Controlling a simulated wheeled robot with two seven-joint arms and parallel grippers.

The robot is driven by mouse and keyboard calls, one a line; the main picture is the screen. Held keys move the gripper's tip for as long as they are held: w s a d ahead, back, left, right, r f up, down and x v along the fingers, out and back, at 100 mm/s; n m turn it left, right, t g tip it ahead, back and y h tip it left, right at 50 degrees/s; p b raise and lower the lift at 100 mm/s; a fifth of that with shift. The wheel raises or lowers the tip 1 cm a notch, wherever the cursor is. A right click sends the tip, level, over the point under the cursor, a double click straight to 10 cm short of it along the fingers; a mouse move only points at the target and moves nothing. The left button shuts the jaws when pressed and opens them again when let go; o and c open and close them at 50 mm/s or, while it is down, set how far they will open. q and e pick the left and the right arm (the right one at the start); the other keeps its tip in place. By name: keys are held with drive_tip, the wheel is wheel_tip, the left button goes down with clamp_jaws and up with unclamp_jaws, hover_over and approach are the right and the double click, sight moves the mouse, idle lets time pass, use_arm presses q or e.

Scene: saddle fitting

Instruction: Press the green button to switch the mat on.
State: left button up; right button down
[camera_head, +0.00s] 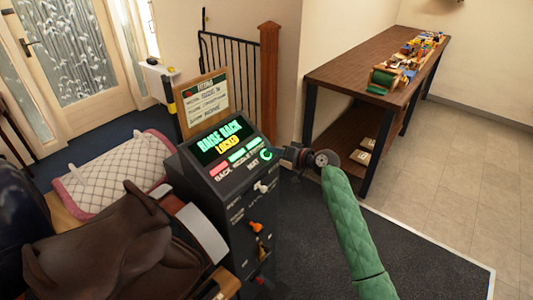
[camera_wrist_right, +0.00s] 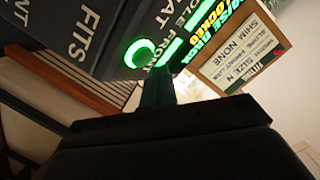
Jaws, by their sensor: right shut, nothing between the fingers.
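The green button (camera_head: 266,155) is a green-lit ring on the sloped top of the dark console (camera_head: 228,180), at its right end. In the right wrist view the ring (camera_wrist_right: 138,53) glows just beyond my fingertips. My right gripper (camera_head: 284,156) is shut and empty, close to the right of the button. Its dark fingers (camera_wrist_right: 157,85) point toward the ring and slightly right of it in the wrist view. I cannot tell whether they touch it. The console screen (camera_head: 222,142) is lit and includes the word "LOCKED". My left gripper is not in view.
A brown saddle (camera_head: 125,240) and a quilted white pad (camera_head: 115,178) with pink edging lie left of the console. A fitting card (camera_head: 204,103) stands behind the screen. A wooden table (camera_head: 345,70) with small items stands at the back right. Grey floor on the right is clear.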

drive_tip(key=shift+d+r, duration=0.1)
drive_tip(key=shift+r, duration=0.1)
wheel_tip(320, 180, up, 5)
drive_tip(key=s+d+p, duration=0.2)
drive_tip(key=shift+d, duration=0.35)
idle(0.4)
drive_tip(key=shift+f, duration=0.1)
